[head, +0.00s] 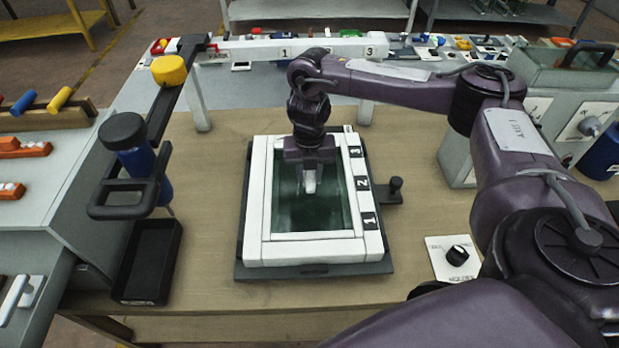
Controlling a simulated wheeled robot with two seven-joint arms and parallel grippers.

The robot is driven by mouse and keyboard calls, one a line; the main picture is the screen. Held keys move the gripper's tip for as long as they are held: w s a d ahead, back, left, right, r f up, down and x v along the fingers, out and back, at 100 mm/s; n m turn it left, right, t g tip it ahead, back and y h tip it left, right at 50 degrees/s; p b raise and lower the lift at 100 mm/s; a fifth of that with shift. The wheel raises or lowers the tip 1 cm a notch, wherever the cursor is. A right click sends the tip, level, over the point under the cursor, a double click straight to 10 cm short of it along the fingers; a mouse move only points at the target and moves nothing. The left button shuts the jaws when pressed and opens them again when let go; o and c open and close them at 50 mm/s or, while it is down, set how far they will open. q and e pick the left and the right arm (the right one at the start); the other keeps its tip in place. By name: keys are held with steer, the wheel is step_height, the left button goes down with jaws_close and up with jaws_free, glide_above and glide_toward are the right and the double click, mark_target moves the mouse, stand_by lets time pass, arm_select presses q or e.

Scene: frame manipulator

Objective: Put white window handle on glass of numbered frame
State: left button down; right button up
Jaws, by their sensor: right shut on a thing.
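The numbered frame (257,200) is a white rectangular frame on a dark base plate, with 3, 2 and 1 on black labels down its right side. Dark green glass (330,212) fills its middle. My right gripper (310,176) points down over the upper middle of the glass. It is shut on a small white piece, seemingly the white window handle (309,185). The jaws hide part of this piece, and I cannot tell whether it touches the glass. My left gripper is not in view.
A black tray (147,262) and a black stand with a blue cylinder (137,165) are left of the frame. A black knob on a white plate (441,247) is at right. A raised white numbered beam (300,48) spans the back. Bare wooden table surrounds the frame.

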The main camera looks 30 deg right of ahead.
steer(key=shift+f, duration=0.55)
steer(key=o, duration=1)
steer(key=shift+f, duration=0.15)
step_height(320, 180, up, 12)
steer(key=p, duration=0.4)
steer(key=shift+r, duration=0.2)
steer(key=shift+f, duration=0.1)
